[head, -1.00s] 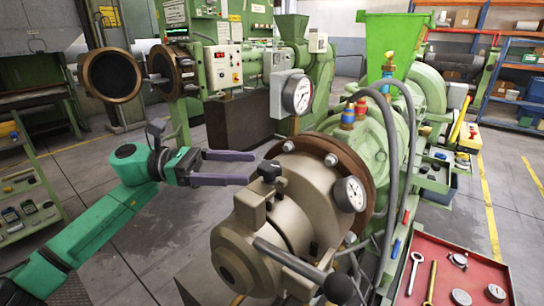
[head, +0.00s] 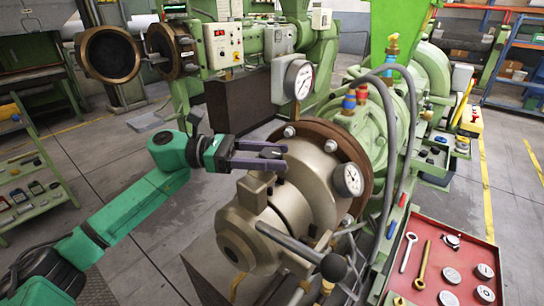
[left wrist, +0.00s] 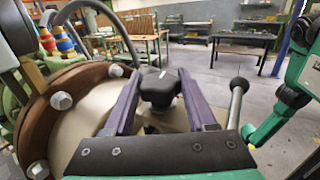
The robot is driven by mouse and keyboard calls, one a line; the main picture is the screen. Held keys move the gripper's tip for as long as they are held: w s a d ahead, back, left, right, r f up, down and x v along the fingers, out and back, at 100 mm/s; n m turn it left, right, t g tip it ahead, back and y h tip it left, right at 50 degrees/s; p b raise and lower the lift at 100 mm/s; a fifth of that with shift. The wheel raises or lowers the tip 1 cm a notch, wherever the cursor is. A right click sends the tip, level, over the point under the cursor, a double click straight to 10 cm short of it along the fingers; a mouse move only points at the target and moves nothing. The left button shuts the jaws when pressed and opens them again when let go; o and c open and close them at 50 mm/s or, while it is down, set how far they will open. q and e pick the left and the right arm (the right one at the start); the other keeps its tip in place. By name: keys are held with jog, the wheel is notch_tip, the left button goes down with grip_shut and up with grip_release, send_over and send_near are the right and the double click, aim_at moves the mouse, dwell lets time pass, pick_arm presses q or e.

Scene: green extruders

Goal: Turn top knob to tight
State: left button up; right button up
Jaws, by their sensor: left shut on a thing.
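The black top knob (head: 271,153) sits on top of the grey-beige extruder head (head: 318,180). My left gripper (head: 270,155) reaches it from the left, its purple fingers on either side. In the left wrist view the lobed knob (left wrist: 158,88) stands between the two fingertips (left wrist: 158,84), and the left gripper is shut on it. A small light mark shows on the knob top in that view. The knob's stem is partly hidden.
A lever with a black ball (head: 333,267) sticks out in front of the head. Pressure gauges stand on a post (head: 298,79) and on the flange side (head: 348,179). A red tool tray (head: 450,262) is at right. Open floor lies left.

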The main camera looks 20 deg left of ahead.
pick_arm(q)
jog(key=shift+f+m+g+b, duration=0.25)
jog(key=shift+m+g+b, duration=0.55)
jog(key=shift+g+b, duration=0.35)
jog(key=shift+r+m+g+b, duration=0.1)
jog(key=shift+m+g+b, duration=0.3)
jog(key=shift+g, duration=0.25)
jog(key=shift+r+m+g, duration=0.15)
jog(key=shift+m+g, duration=0.15)
jog(key=shift+g, duration=0.1)
jog(key=o, duration=1.4)
